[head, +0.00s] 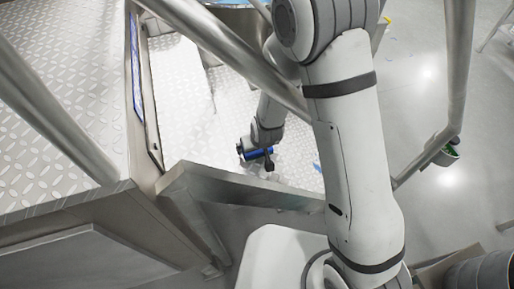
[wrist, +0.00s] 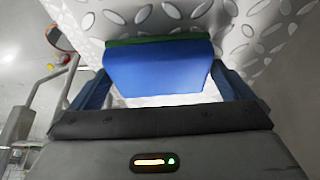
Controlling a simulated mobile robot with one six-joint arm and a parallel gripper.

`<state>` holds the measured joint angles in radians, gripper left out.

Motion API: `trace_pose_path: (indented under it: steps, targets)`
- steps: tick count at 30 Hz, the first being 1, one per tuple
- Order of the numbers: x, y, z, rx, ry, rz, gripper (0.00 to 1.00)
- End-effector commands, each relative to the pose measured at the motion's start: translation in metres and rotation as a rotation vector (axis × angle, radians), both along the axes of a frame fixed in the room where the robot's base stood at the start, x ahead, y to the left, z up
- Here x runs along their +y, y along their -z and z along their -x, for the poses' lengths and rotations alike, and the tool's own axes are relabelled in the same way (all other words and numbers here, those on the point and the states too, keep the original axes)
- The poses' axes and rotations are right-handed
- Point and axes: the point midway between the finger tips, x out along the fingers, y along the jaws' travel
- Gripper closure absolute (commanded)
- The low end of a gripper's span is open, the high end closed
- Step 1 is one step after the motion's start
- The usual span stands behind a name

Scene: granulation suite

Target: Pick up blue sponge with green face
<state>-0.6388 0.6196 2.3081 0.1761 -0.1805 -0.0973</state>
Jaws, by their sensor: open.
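The blue sponge with a green face (wrist: 158,70) shows large in the wrist view, just ahead of my gripper. Its blue side faces the camera and its green face (wrist: 155,41) is a thin strip along the top edge. My gripper (wrist: 160,78) is open, with one blue finger to the left of the sponge and one to the right. I cannot tell whether either finger touches it. In the head view my gripper (head: 257,153) is low over the tread-plate platform. The blue there looks like a finger, and I cannot make out the sponge apart from it.
Metal railings (head: 226,57) cross above the platform, close to my arm. A metal edge beam (head: 240,189) runs along the platform's near side. A small blue object (head: 317,167) lies right of my gripper.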

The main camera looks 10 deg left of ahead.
Motion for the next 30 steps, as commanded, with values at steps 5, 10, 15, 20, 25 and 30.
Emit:
trace_pose_path:
  steps: [5, 10, 15, 20, 25, 30]
  targets:
    - [0.0, -0.001, 0.0, 0.0, 0.001, 0.0, 0.1]
    - [-0.001, -0.001, 0.0, 0.0, 0.001, 0.0, 0.24]
    - [-0.001, -0.001, 0.0, 0.0, 0.002, 0.0, 0.35]
    - [-0.001, -0.003, -0.001, -0.001, 0.002, 0.0, 0.35]
    - [-0.001, -0.022, -0.001, -0.003, 0.003, -0.002, 0.35]
    - [-0.001, -0.064, -0.001, -0.003, 0.004, -0.003, 0.35]
